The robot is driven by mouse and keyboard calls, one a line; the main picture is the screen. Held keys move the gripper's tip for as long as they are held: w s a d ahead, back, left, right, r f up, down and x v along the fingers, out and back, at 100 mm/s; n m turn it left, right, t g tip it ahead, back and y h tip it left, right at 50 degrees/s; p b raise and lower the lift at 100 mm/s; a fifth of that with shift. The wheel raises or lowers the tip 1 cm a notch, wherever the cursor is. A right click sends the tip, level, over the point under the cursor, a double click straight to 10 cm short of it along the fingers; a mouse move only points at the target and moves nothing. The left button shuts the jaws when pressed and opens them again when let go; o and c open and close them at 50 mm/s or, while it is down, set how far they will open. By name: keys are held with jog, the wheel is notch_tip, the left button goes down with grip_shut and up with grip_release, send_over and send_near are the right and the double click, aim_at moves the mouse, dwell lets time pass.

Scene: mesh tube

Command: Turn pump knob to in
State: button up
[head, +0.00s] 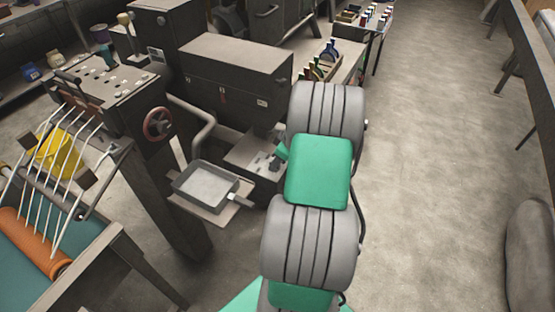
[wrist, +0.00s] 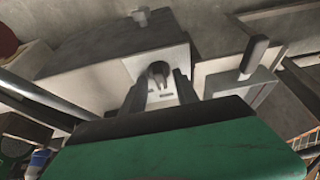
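In the wrist view, a small dark grey knob (wrist: 158,70), which looks like the pump knob, sits on a light plate with dark marks. My gripper (wrist: 159,84) has its two dark fingers apart, one on each side of the knob's plate. I cannot tell whether a finger touches the knob. In the head view, my gripper (head: 278,158) is over the light panel (head: 245,158) at the foot of the grey machine. The knob is too small or hidden to make out there.
A dark grey handle (wrist: 255,54) stands up right of the knob. In the head view, a pan (head: 205,187) sits on a shelf left of my arm, and a red handwheel (head: 158,123) is farther left.

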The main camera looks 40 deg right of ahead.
grip_shut()
dwell(0.5)
